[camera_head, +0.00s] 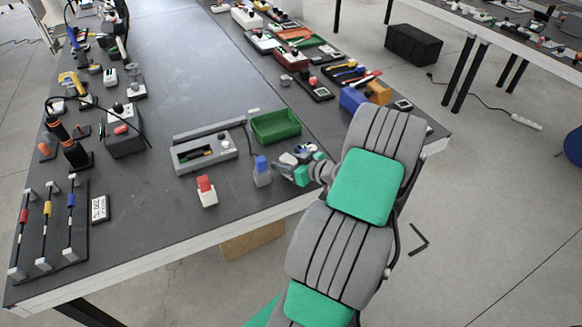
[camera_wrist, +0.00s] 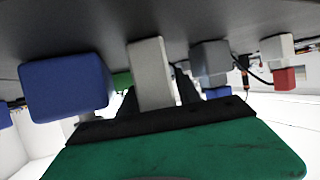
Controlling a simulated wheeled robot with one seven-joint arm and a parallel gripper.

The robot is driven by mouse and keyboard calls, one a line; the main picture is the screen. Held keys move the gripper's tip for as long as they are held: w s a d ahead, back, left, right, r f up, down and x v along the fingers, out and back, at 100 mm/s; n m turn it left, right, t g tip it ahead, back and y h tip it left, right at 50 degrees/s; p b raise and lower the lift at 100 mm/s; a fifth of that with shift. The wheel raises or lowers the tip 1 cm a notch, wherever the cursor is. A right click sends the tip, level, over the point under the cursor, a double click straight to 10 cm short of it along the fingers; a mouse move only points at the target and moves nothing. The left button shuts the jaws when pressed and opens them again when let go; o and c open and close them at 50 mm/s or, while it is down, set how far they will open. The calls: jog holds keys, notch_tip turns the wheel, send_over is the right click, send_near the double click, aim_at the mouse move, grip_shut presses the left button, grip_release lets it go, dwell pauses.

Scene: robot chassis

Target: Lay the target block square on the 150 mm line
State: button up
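In the head view my gripper (camera_head: 290,165) is low over the front of the dark bench, right beside a small grey block with a blue top (camera_head: 262,170). The wrist view is upside down. It shows a pale grey bar (camera_wrist: 150,72) between my dark fingers; whether they touch it is unclear. The grey block with the blue top also shows in the wrist view (camera_wrist: 212,62), right of the bar. A white block with a red top (camera_head: 207,190) stands left of my gripper and also shows in the wrist view (camera_wrist: 285,75). I cannot make out a 150 mm line.
A grey slotted fixture (camera_head: 190,165) and a green bin (camera_head: 276,137) lie behind the blocks. A blue box (camera_wrist: 67,88) looms close at left in the wrist view. A rack of coloured pieces (camera_head: 30,240) is at far left. The bench middle is clear.

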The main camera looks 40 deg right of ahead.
jog(key=shift+c, duration=0.2)
grip_shut()
dwell(0.5)
